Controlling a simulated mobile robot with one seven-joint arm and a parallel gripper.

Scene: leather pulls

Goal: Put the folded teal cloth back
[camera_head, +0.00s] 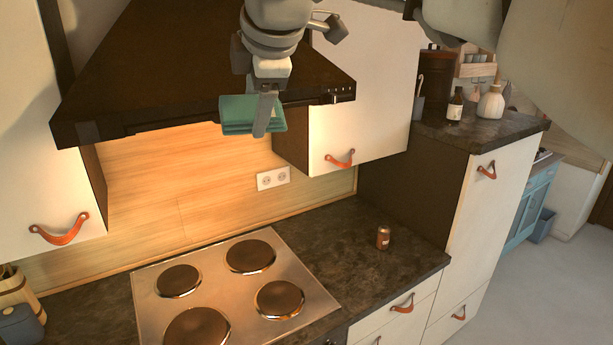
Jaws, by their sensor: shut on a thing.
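The folded teal cloth (237,115) is held in the air near the top middle of the head view, in front of the dark range hood. My gripper (265,112) points down and is shut on the cloth, with one finger visible over its near face. The other finger is hidden. The cloth stays folded in layers and roughly level. No obvious former place for the cloth can be told from this view.
Below are a hob (232,290) with several plates and a dark worktop (340,262) holding a small brown jar (383,238). The hood (190,60) and a white wall cupboard (365,110) are close behind. A taller counter (475,132) at right holds bottles.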

